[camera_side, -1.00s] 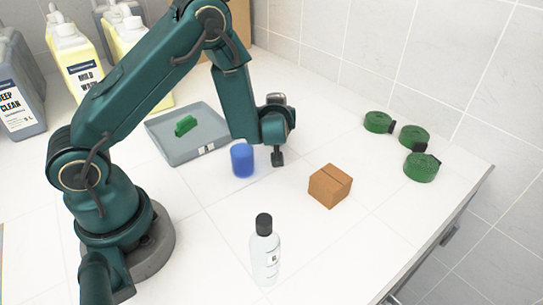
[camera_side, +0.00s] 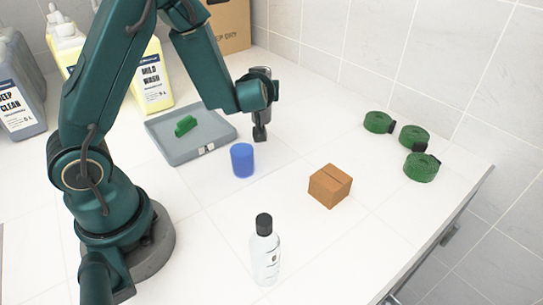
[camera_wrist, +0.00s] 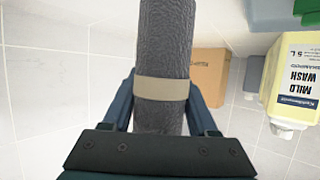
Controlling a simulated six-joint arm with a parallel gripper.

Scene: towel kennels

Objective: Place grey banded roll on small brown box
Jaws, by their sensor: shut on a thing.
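The grey roll (camera_wrist: 163,45) with a beige band fills the middle of the wrist view. My gripper (camera_wrist: 160,100) is shut on it, with a finger on each side of the band. In the side view my gripper (camera_side: 260,108) is above the table, behind the blue cylinder. The wrist hides most of the roll there. The small brown box (camera_side: 330,187) sits on the table, to the right of and nearer than my gripper, with nothing on top.
A blue cylinder (camera_side: 242,161) stands beside a grey tray (camera_side: 165,147) holding a green piece (camera_side: 186,125). A clear bottle (camera_side: 265,255) stands in front. Green coils (camera_side: 422,167) lie at the right. Jugs (camera_side: 152,80) and a large carton (camera_side: 232,25) stand at the back.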

